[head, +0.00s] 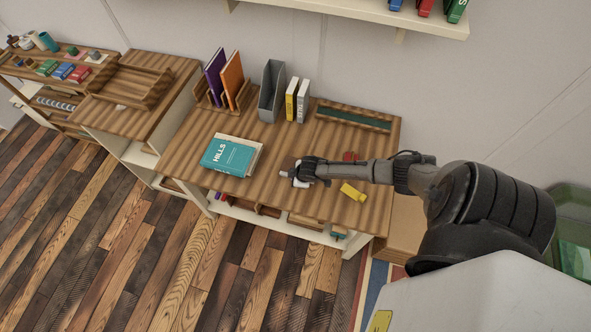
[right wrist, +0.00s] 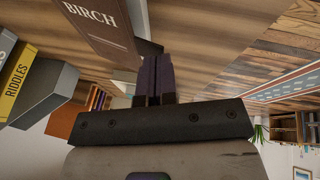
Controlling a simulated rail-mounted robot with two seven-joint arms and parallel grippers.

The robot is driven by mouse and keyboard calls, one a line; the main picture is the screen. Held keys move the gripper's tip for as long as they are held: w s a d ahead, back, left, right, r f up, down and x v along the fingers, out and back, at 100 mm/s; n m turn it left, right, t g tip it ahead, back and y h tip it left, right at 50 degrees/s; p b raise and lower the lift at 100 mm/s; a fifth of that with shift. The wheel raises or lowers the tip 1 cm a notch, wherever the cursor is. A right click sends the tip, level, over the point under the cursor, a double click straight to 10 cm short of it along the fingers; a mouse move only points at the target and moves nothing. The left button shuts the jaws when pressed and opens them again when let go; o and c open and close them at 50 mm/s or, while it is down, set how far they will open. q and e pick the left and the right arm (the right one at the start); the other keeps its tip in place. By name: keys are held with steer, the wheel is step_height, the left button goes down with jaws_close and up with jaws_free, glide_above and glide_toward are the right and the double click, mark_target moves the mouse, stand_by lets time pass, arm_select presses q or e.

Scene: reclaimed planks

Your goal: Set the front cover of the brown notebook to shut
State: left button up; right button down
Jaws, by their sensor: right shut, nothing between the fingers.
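A brown book marked BIRCH (right wrist: 100,28), which looks like the brown notebook, fills the top left of the right wrist view. Only part of it shows, and I cannot tell how far its front cover stands open. My right gripper (right wrist: 154,68) is shut and empty, its dark fingertips close to the right end of the brown cover. I cannot tell whether they touch it. In the head view my right gripper (head: 288,173) is low over the middle of the wooden desk (head: 240,185), and it hides most of what lies there. My left gripper is not in view.
A teal HILLS book (head: 228,156) lies left of my right gripper. A yellow object (head: 352,192) and a red one (head: 350,156) lie close to my right arm. A grey file holder (head: 271,92), upright books (head: 297,100) and a wooden tray (head: 352,117) stand along the back.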

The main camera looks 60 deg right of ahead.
steer(key=shift+a+f, duration=0.25)
steer(key=shift+f, duration=0.4)
steer(key=shift+a+f, duration=0.2)
steer(key=shift+f, duration=0.4)
steer(key=shift+s, duration=0.1)
steer(key=shift+d+f, duration=0.1)
